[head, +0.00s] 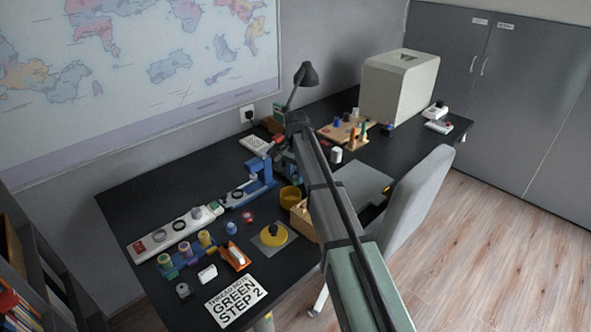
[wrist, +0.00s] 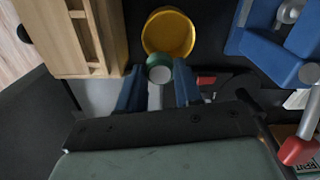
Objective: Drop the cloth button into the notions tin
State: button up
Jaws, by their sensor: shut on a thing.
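The cloth button (wrist: 159,68), a small round piece with a green rim and a grey face, is between the blue fingers of my gripper (wrist: 158,82) in the wrist view. My gripper is shut on it. The notions tin, a round yellow open container (wrist: 168,33), lies just beyond the button, whose far edge overlaps the tin's near rim in the picture. I cannot tell the height between them. The tin's visible inside looks empty. In the head view the tin (head: 291,197) stands on the dark desk beside my arm; the button cannot be made out there.
A wooden box (wrist: 75,40) stands left of the tin in the wrist view, and a blue stand (wrist: 285,42) stands right. In the head view a yellow disc with a dark knob (head: 273,235), spools (head: 205,238) and a printed card (head: 236,301) lie toward the desk's front.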

jog(key=o, duration=1.1)
notch_tip(320, 180, up, 14)
jog(key=shift+f, duration=0.15)
dwell(0.4)
